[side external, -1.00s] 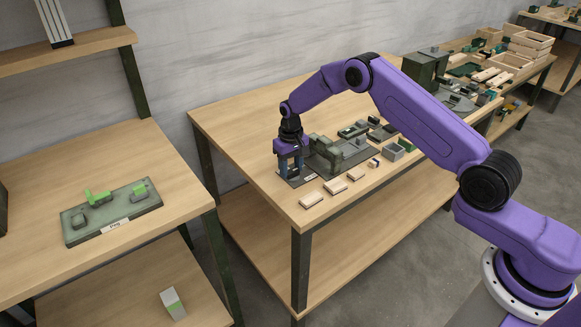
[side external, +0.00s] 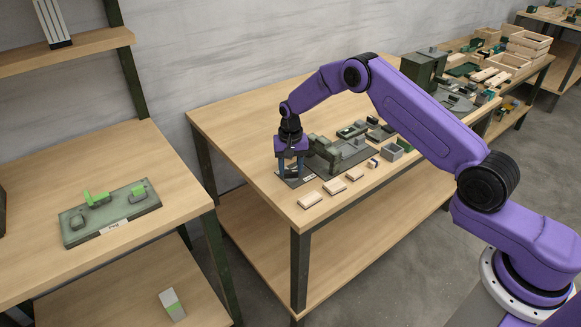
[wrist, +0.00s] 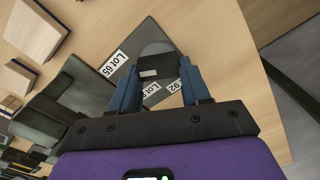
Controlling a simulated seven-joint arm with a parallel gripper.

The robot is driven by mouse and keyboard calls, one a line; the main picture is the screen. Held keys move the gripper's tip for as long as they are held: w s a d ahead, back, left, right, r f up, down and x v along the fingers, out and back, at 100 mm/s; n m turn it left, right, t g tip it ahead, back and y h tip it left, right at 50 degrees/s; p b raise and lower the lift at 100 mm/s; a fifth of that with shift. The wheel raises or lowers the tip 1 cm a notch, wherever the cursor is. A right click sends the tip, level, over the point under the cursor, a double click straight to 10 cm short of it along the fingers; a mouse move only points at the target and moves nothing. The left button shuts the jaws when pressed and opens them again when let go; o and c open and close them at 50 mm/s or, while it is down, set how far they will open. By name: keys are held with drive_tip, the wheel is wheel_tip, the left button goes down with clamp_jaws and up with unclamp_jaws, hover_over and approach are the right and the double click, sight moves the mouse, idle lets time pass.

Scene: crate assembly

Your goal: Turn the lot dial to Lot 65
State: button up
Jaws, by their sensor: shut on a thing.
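The lot dial (wrist: 155,48) is a dark round piece on a dark plate (wrist: 119,87), with a raised grey bar between my fingers. My gripper (wrist: 157,75) is shut on the dial, its two blue fingers on either side of it. A white "Lot 65" label (wrist: 114,63) lies on the plate left of the dial. Another white label (wrist: 173,87) shows between the fingers, partly hidden, its number unclear. In the side view, my gripper (side external: 291,172) points down at the near-left end of the bench, and its fingers hide most of the dial.
A dark green fixture (side external: 324,152) stands close beside my gripper on the wooden bench (side external: 240,117). Several pale wooden blocks (side external: 310,200) lie along the front edge. A grey box (side external: 392,152) is further right. The bench's left end is clear.

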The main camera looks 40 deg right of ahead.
sight(291, 170)
drive_tip(key=o, duration=1.1)
drive_tip(key=shift+c, duration=0.2)
wheel_tip(291, 170, up, 18)
drive_tip(key=shift+f, duration=0.2)
